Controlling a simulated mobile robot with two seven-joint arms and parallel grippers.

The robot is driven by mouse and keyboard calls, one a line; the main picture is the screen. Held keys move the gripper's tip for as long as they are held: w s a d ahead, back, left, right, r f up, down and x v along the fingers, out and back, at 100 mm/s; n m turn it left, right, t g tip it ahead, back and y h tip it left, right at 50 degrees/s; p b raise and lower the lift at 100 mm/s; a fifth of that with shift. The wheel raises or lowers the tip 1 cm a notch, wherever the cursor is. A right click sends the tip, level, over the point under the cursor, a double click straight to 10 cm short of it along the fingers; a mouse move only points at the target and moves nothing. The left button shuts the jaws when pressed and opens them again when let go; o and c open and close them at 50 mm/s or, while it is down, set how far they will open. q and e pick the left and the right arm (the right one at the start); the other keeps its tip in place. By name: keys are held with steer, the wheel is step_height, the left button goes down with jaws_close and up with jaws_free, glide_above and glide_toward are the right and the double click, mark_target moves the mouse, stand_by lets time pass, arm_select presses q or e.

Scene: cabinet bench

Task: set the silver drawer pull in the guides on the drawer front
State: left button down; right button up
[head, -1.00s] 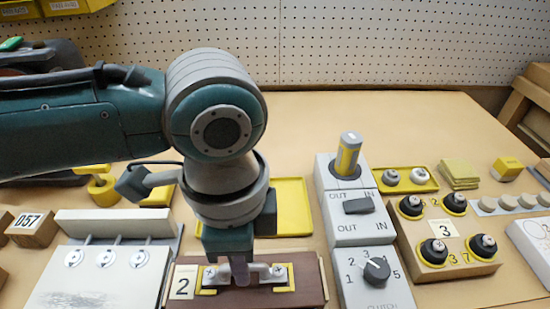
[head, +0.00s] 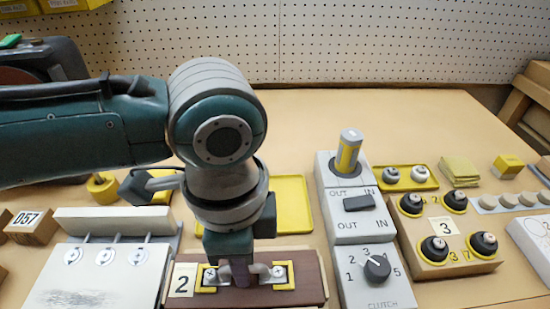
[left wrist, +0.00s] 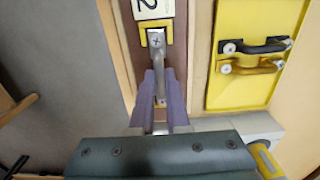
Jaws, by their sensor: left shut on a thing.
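The brown drawer front (head: 309,270) with a "2" label lies at the bottom centre of the head view. Yellow guides sit at its left (head: 201,280) and right (head: 290,277). The silver drawer pull (head: 263,270) spans between the guides, its screwed ends at or in them; full seating cannot be told. My left gripper (head: 240,275) is shut on the middle of the pull from above. In the left wrist view, the purple fingers (left wrist: 160,100) straddle the pull (left wrist: 157,50), and one end lies within a yellow guide (left wrist: 147,38). My right gripper is not in view.
A yellow tray (head: 296,205) lies behind the drawer front; the left wrist view shows a black handle (left wrist: 255,46) and a brass handle (left wrist: 250,66) in it. A grey clutch panel (head: 345,270) stands close on the right. A white-fronted unit (head: 100,285) stands on the left.

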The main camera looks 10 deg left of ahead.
arm_select(q)
steer(key=c, duration=0.6)
jaws_free()
step_height(320, 180, up, 7)
steer(key=p, duration=0.8)
stand_by(0.5)
